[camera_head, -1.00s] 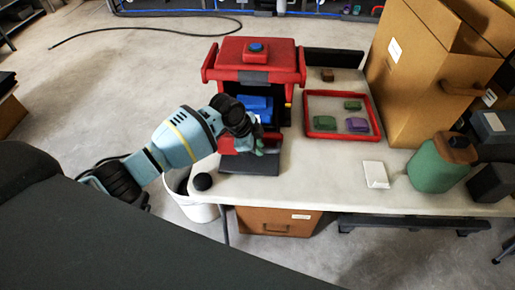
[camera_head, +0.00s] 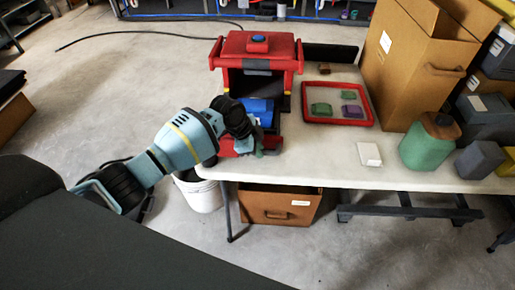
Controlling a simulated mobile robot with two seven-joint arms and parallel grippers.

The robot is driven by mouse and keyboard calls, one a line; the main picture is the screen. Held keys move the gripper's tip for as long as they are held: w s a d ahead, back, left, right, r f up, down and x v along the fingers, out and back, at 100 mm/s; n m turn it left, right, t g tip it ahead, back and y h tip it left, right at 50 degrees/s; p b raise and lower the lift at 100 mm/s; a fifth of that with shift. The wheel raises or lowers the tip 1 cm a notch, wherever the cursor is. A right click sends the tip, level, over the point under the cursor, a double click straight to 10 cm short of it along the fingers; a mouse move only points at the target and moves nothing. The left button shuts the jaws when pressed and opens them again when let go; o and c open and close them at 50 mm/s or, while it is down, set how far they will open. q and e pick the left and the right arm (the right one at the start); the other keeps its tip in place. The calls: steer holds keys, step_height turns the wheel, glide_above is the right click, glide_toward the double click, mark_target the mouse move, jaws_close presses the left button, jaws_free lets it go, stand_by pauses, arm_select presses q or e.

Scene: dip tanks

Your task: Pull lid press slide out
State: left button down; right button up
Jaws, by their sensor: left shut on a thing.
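The lid press (camera_head: 257,65) is a red frame with a blue button on top, standing on the table. Its slide (camera_head: 272,143), red at the front, sticks out of the opening toward me and carries a blue block (camera_head: 261,108). My left gripper (camera_head: 257,147) is at the front of the slide and is shut on it. The wrist and fingers hide the exact grip and much of the slide's front. My right gripper is not in view.
A red-rimmed tray (camera_head: 338,121) with green and purple pieces lies right of the press. A white block (camera_head: 369,154), a green canister (camera_head: 430,142) and a cardboard box (camera_head: 411,65) stand farther right. A white bucket (camera_head: 199,194) is below the table's left end.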

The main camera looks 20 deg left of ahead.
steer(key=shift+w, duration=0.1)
arm_select(q)
steer(key=c, duration=1.4)
jaws_free()
steer(key=shift+o, duration=0.2)
steer(key=shift+r, duration=0.1)
steer(key=p+v, duration=0.1)
steer(key=v, duration=0.6)
steer(key=shift+r, duration=0.25)
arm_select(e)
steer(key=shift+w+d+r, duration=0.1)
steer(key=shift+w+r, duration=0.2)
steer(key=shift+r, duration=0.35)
arm_select(q)
steer(key=shift+s+a, duration=0.15)
